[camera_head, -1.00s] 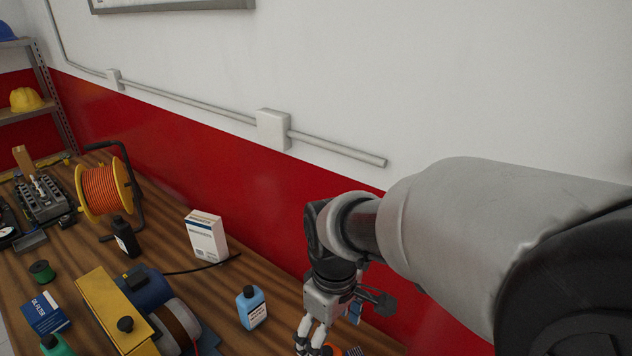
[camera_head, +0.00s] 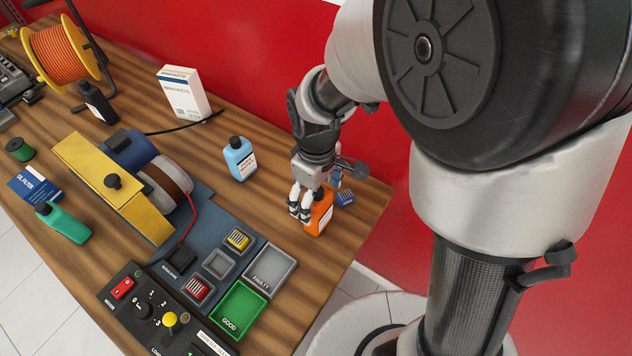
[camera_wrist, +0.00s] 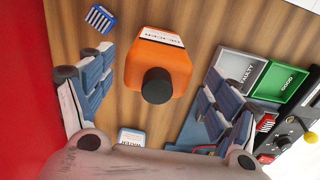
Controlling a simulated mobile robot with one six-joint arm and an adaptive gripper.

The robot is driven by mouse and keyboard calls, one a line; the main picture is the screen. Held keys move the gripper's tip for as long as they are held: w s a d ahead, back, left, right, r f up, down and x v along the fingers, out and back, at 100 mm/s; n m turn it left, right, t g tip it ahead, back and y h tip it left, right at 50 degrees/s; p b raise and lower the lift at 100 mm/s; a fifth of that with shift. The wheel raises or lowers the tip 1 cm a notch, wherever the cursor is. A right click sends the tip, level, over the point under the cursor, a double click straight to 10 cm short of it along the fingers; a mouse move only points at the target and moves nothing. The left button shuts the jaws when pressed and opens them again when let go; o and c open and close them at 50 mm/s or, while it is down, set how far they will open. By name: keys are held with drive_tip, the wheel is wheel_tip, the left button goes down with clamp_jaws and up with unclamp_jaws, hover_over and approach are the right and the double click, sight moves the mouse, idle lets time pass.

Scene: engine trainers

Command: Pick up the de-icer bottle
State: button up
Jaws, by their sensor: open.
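The de-icer bottle (camera_head: 319,214) is orange with a black cap and stands near the right end of the wooden bench. In the wrist view the orange bottle (camera_wrist: 158,65) shows its white label, and its black cap points toward the camera. My gripper (camera_head: 300,206) is at the bottle and partly hides it in the head view. In the wrist view its fingers are spread, one on each side of the bottle, with gaps between. I cannot tell exactly how low the fingertips reach.
A small blue striped block (camera_head: 345,197) lies close behind the bottle. A light blue bottle (camera_head: 239,159) stands to the left. The grey faulty tray (camera_head: 270,270) and green good tray (camera_head: 238,309) lie in front. The red wall (camera_head: 250,75) is behind the bench.

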wheel_tip(320, 180, down, 5)
drive_tip(key=shift+w+d+f+b, duration=0.1)
drive_tip(key=shift+d+b, duration=0.05)
drive_tip(key=shift+b, duration=1.05)
drive_tip(key=shift+c, duration=0.6)
drive_tip(key=shift+r, duration=0.2)
drive_tip(key=c, duration=1.4)
